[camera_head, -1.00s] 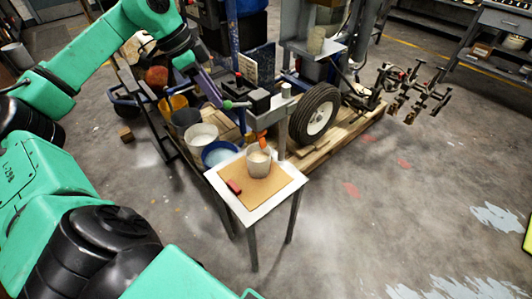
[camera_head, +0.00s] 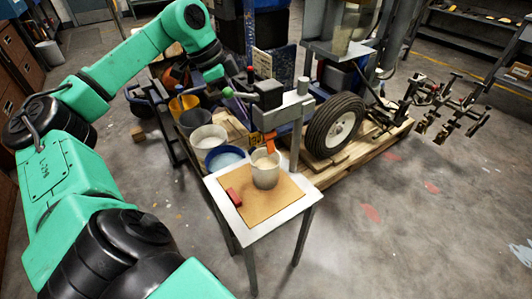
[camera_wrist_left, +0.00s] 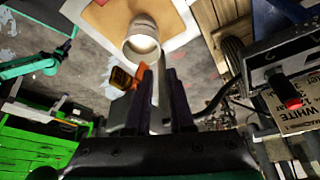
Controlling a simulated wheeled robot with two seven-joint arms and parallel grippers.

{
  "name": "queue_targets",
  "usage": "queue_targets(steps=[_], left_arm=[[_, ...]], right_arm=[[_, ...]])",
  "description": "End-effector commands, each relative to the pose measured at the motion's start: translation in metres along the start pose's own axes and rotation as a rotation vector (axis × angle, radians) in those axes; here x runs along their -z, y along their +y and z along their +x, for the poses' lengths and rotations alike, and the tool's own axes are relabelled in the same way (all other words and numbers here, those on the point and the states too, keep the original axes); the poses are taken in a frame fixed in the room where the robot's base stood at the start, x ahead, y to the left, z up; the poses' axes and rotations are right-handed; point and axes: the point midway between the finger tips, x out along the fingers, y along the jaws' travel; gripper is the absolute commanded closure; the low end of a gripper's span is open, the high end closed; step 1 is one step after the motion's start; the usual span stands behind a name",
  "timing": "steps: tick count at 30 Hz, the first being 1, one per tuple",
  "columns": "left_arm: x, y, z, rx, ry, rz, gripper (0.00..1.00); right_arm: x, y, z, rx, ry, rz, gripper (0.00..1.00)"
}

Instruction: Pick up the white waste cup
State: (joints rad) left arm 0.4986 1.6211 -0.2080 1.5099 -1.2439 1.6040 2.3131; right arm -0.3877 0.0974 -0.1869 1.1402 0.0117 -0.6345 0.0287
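The white waste cup (camera_head: 265,171) stands upright on a small table (camera_head: 259,231) with a tan board on top. The left wrist view shows the cup (camera_wrist_left: 143,35) from above, its round mouth partly turned toward the camera. My left gripper (camera_wrist_left: 158,72) has two dark purple fingers with a gap between them, open and with no cup between them. The cup lies beyond the fingertips, a little to their left in that view. In the head view the left fingers are hard to make out against the machine. My right gripper is not in view.
An orange nozzle (camera_head: 270,145) sits right behind the cup, under the striper's grey arm (camera_head: 288,107). A red block (camera_head: 233,197) lies left on the board. Buckets, including a blue one (camera_head: 224,158), stand behind the table.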

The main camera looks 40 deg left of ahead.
Motion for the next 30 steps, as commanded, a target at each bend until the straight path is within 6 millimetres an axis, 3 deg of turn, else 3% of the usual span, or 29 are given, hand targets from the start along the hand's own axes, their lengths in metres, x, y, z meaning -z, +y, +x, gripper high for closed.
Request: queue_targets(steps=[10, 21, 24, 30], left_arm=[[-0.002, 0.001, 0.077, -0.004, 0.001, 0.001, 0.79], [-0.002, 0.003, 0.137, -0.003, 0.002, 0.001, 0.79], [-0.002, 0.002, 0.147, -0.001, 0.001, 0.000, 0.79], [-0.002, 0.002, 0.148, 0.000, 0.000, 0.000, 0.79]], right_arm=[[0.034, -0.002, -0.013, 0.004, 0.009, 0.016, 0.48], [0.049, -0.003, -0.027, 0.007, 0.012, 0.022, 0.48], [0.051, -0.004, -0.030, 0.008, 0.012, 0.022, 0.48], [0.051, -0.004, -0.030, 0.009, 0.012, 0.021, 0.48]])
